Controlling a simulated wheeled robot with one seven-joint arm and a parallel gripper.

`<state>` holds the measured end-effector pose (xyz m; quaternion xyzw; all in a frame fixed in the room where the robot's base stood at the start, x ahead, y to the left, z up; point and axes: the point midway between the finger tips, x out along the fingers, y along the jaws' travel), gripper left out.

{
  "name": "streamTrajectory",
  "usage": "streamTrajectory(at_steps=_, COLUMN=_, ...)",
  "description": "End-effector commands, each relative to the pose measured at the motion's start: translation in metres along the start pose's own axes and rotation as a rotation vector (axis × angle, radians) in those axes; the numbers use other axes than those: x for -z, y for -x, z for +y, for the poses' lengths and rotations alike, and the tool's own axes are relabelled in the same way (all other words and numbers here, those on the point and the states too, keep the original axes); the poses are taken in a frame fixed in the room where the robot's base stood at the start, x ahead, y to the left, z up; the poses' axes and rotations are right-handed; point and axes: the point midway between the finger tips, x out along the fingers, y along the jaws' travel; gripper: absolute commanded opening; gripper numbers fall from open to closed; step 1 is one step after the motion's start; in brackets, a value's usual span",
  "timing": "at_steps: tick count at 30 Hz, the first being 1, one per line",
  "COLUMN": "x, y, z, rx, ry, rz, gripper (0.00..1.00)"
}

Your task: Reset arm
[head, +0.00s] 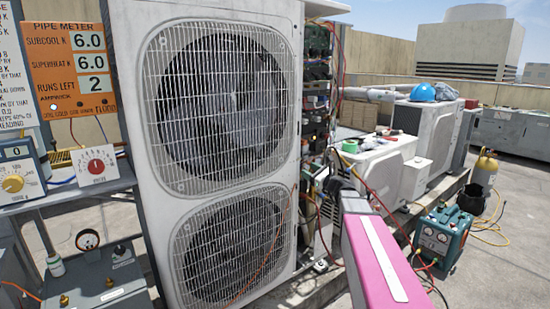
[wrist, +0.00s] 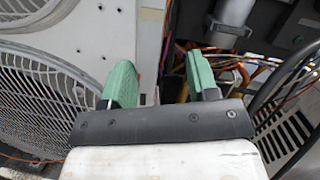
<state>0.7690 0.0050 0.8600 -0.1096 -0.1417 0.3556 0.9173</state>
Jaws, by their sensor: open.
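My gripper shows in the wrist view (wrist: 160,85) with two green fingers apart and nothing between them. It is open, in front of the right edge of the tall white condenser unit (wrist: 110,35), close to its exposed wiring. In the head view my pink arm reaches from the lower right toward the open side of the same condenser unit (head: 120,120). My gripper in the head view is small and partly hidden at the arm's far end, near the wiring.
An orange pipe meter board (head: 78,65) and a red-dial box (head: 96,166) stand at left. A smaller white unit (head: 380,165), a unit with a blue helmet (head: 422,92), a teal machine (head: 440,238) and a yellow cylinder (head: 485,170) are at right. Loose cables and hoses hang near my arm.

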Motion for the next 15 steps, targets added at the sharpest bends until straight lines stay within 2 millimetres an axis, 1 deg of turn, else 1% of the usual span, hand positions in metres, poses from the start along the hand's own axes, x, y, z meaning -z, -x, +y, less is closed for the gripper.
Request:
streamTrajectory(at_steps=1, x=0.008, y=0.004, z=0.021, rx=-0.049, ry=0.065, rz=0.043, gripper=0.54)
streamTrajectory(at_steps=5, x=0.034, y=0.013, z=0.066, rx=-0.195, ry=0.254, rz=0.154, gripper=0.54)
streamTrajectory(at_steps=6, x=0.042, y=0.017, z=0.080, rx=-0.245, ry=0.314, rz=0.187, gripper=0.54)
streamTrajectory(at_steps=8, x=0.055, y=0.025, z=0.100, rx=-0.323, ry=0.403, rz=0.233, gripper=0.54)
streamTrajectory(at_steps=9, x=0.064, y=0.030, z=0.113, rx=-0.378, ry=0.461, rz=0.262, gripper=0.54)
streamTrajectory(at_steps=11, x=0.076, y=0.041, z=0.133, rx=-0.467, ry=0.553, rz=0.304, gripper=0.54)
streamTrajectory(at_steps=15, x=0.107, y=0.074, z=0.178, rx=-0.708, ry=0.771, rz=0.392, gripper=0.54)
